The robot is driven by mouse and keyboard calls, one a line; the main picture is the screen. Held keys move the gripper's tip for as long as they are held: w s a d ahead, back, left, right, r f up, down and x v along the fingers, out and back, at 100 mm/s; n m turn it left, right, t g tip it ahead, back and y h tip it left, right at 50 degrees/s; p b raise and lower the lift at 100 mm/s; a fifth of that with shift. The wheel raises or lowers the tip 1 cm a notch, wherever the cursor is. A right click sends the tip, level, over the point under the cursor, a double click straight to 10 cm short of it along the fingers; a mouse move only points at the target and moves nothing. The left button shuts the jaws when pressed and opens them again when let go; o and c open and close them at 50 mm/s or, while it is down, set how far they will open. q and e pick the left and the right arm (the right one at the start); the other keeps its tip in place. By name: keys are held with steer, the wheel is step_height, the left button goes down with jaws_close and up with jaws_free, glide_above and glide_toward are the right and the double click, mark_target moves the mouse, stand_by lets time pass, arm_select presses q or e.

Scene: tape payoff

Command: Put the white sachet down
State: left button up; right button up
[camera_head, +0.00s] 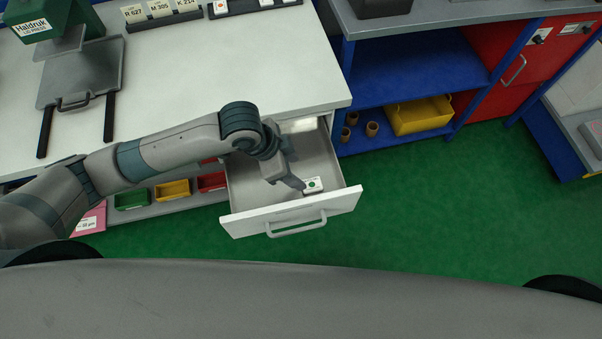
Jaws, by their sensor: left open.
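The white sachet (314,184) has a green mark and lies in the open drawer (345,197), near its front panel. My left gripper (297,186) reaches down into the drawer, just left of the sachet. It is open; whether a finger touches the sachet cannot be told. Part of the drawer's inside is hidden behind my left wrist. My right gripper is not in view.
The white worktop (290,75) is above the drawer, with a grey plate (80,75) and a green press (50,15). Small bins, including a yellow one (172,190), sit below. A yellow crate (418,116) stands on the blue shelf. Green floor is free at right.

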arm_select(q)
steer(key=shift+v, duration=0.95)
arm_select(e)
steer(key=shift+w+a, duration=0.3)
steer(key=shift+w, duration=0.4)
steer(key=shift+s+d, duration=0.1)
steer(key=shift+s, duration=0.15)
arm_select(q)
steer(key=shift+r, duration=0.15)
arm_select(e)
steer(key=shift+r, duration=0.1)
